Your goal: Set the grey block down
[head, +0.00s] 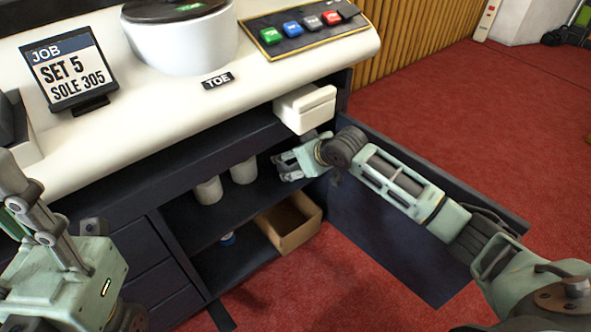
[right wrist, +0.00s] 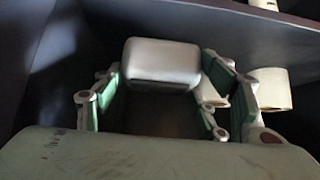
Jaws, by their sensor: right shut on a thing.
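My right gripper (head: 285,165) reaches into the open cabinet under the bench, over the right part of its upper shelf (head: 215,213). In the right wrist view, its fingers (right wrist: 160,95) are shut on a pale grey block (right wrist: 162,58) with rounded edges. The block sits level between the green finger pads. Its underside is hidden, so I cannot tell whether it touches the shelf. My left gripper (head: 22,205) shows in part at the left edge of the head view, and its jaw state is unclear.
Two white cylinders (head: 208,190) (head: 244,171) stand left of my right gripper; one shows in the right wrist view (right wrist: 273,90). An open cardboard box (head: 310,210) is below. The dark door (head: 385,235) stands open at right. A white box (head: 305,108) is above.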

